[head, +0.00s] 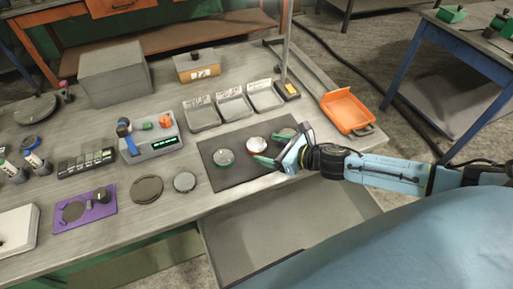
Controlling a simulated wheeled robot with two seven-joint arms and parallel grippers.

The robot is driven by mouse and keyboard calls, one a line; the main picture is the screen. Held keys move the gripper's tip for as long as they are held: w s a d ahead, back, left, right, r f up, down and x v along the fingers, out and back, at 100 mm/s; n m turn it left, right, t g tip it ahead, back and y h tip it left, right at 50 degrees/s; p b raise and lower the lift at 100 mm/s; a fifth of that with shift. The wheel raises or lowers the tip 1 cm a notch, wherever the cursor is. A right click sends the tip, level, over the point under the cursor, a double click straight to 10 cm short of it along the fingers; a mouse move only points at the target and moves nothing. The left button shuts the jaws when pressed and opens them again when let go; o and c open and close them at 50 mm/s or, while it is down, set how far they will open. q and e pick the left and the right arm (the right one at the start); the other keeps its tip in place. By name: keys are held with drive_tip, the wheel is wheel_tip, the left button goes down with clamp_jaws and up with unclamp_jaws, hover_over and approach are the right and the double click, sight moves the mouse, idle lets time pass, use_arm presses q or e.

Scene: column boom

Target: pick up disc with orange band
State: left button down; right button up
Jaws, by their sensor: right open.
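A dark mat (237,178) on the workbench holds three small round discs. The middle disc (257,143) is pale on top with a reddish-orange edge, and looks like the one with the orange band. The left disc (224,158) is grey with a greenish edge. The right disc (288,134) is partly hidden behind my right gripper. My right gripper (268,152) comes in from the right, open, with its green-tipped fingers close to the right side of the middle disc. I cannot tell whether they touch it. My left gripper is not in view.
Three shallow labelled trays (233,104) stand behind the mat. An orange dustpan-like tray (347,110) lies at the bench's right end. An open drawer (245,243) juts out below.

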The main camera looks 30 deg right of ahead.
sight(265, 148)
drive_tip(key=shift+x, duration=1.25)
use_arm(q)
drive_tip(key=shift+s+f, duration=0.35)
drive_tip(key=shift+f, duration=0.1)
